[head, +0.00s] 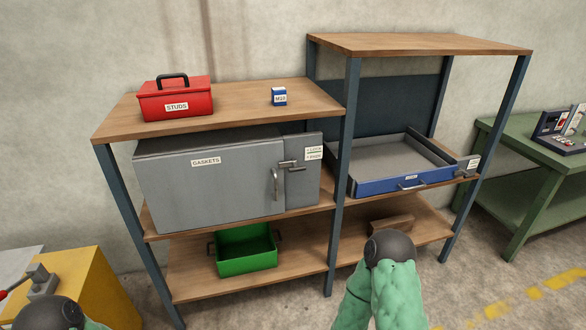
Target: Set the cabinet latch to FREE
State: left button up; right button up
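The grey cabinet (205,190) labelled GASKETS stands on the middle shelf of the left rack, with its door shut. Its latch (290,166) is a small metal lever lying about level across the seam between the door and the right side panel. A vertical door handle (275,184) is just below and left of it. A small two-line label (314,153) is on the panel to the right of the latch; its text is too small to read surely. My arms show at the bottom, but no gripper fingers are in view.
A red STUDS toolbox (176,101) and small blue box (279,96) stand on top. A green bin (246,250) is below the cabinet. A yellow stand (85,290) is at lower left, a green bench (535,150) right.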

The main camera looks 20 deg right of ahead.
aim_at(293, 162)
jog(key=i+z, duration=0.1)
jog(key=i, duration=0.75)
